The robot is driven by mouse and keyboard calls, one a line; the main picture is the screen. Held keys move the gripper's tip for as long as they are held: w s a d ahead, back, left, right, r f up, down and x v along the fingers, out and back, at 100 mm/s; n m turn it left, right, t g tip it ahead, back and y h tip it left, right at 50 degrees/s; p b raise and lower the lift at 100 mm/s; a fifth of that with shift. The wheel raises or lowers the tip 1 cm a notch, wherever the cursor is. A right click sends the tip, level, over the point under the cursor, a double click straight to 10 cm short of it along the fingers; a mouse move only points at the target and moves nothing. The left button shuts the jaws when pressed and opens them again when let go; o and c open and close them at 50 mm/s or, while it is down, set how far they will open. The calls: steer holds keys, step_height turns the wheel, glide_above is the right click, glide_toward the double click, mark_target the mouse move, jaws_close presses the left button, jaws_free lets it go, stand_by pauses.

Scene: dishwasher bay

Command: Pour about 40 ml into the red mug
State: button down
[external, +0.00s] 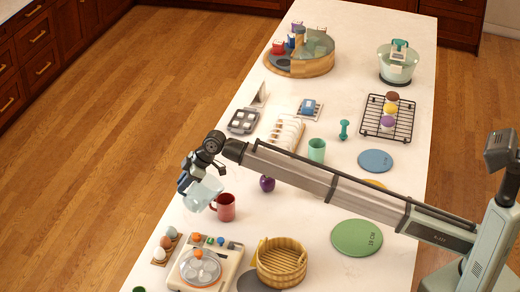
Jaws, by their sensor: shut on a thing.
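The red mug (227,208) stands upright on the white counter, left of its middle, with its handle toward the left. My gripper (187,186) is shut on a clear, pale blue pitcher (204,194). The pitcher is tilted and held up beside the mug, to its upper left in the external view. Its lower right side appears close to the mug's rim, but I cannot tell whether they touch. The liquid level in the pitcher and the inside of the mug are too small to make out.
A purple round object (267,184) and a green cup (316,150) stand right of the mug. A woven basket (282,262), a cream appliance (205,268) and an egg holder (166,247) stand nearer. A green disc (357,238) lies at right.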

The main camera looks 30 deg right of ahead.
steer(key=shift+s+d+r+t+y, duration=0.2)
steer(key=shift+s+d+y, duration=0.05)
steer(key=shift+d+y, duration=0.25)
steer(key=shift+s+d+r+t+y, duration=0.2)
steer(key=shift+d+y, duration=0.2)
steer(key=shift+d, duration=0.15)
steer(key=shift+s+d+r+t+y, duration=0.15)
steer(key=shift+d+r+y, duration=0.15)
steer(key=shift+r+y, duration=0.2)
steer(key=shift+s+d+r+t+y, duration=0.15)
steer(key=shift+d+r+y, duration=0.1)
steer(key=shift+r+y, duration=0.2)
steer(key=shift+d+r+t+y, duration=0.2)
steer(key=shift+d+t+y, duration=0.1)
steer(key=shift+d+y, duration=0.4)
steer(key=shift+s+d+r+y, duration=0.15)
steer(key=shift+r+y, duration=0.05)
steer(key=shift+y, duration=0.15)
steer(key=shift+s+d+r+t+y, duration=0.2)
steer(key=shift+d+r+t+y, duration=0.1)
steer(key=shift+d+r+y, duration=0.25)
steer(key=shift+s+d+r+y, duration=0.15)
steer(key=shift+d+r+y, duration=0.2)
steer(key=shift+d+y, duration=0.2)
steer(key=shift+a+r, duration=0.1)
steer(key=shift+a, duration=0.05)
steer(key=shift+a+t, duration=0.3)
steer(key=shift+a, duration=0.35)
steer(key=shift+w+a, duration=0.1)
steer(key=shift+w, duration=0.1)
